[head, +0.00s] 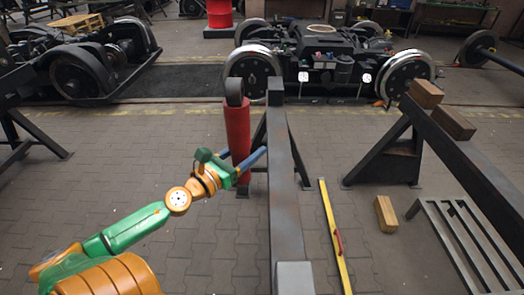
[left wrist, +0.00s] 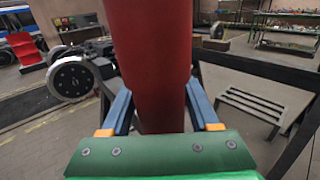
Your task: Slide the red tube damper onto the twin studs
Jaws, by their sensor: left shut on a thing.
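The red tube damper (head: 237,130) stands upright, with a dark eye at its top, just left of the grey beam (head: 284,160). My left gripper (head: 243,153) is shut on its lower part, one blue finger on each side. In the left wrist view the damper (left wrist: 155,60) rises between the fingers of the gripper (left wrist: 160,105) and runs out of the top of the picture. I cannot make out the twin studs in either view. My right gripper is not in view.
A yellow level (head: 334,235) and a wooden block (head: 385,213) lie on the paved floor right of the beam. A slatted grey rack (head: 465,245) is at the lower right. Bogies with wheels (head: 325,60) stand behind.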

